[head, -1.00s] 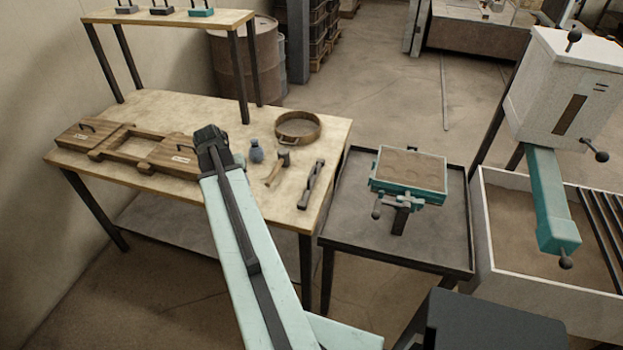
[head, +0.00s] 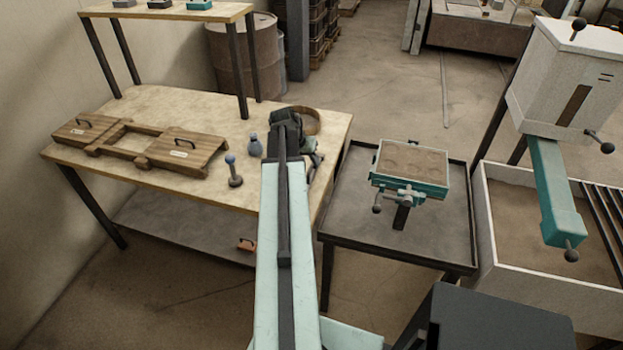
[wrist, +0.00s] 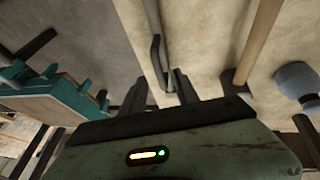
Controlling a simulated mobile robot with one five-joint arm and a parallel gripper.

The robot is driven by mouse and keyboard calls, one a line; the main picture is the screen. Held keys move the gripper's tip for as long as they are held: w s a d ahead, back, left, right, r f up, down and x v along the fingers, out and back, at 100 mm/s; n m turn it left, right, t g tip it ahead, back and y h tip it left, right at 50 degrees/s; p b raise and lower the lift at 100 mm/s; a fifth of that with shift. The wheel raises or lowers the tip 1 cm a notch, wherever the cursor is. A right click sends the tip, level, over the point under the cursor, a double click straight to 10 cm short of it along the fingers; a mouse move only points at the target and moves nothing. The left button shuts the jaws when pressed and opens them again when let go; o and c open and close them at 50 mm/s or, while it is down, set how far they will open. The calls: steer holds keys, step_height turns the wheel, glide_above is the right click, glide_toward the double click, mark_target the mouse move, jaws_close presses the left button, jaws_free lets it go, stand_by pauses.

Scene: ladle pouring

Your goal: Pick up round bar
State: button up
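A thin grey metal bar, which looks like the round bar (wrist: 159,68), lies on the light table top in the wrist view, just beyond my fingertips. My gripper (wrist: 160,92) has its dark fingers apart, one on each side of the bar's near end. I cannot tell whether either finger touches it. In the head view my gripper (head: 287,118) is over the right part of the workbench (head: 215,115), and my arm hides most of the bar.
A wooden handle (wrist: 258,40) and a blue-grey object (wrist: 297,82) lie right of the bar in the wrist view. The round sieve (head: 308,121) is close behind my gripper. A wooden frame (head: 180,155) fills the bench's left. A teal mould (head: 412,165) stands on the side table.

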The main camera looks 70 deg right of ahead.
mark_target(311, 166)
steer(key=b+x, duration=0.3)
steer(key=x, duration=0.1)
steer(key=shift+f, duration=0.25)
steer(key=shift+a+r, duration=0.1)
steer(key=shift+r, duration=0.1)
jaws_close()
stand_by(0.8)
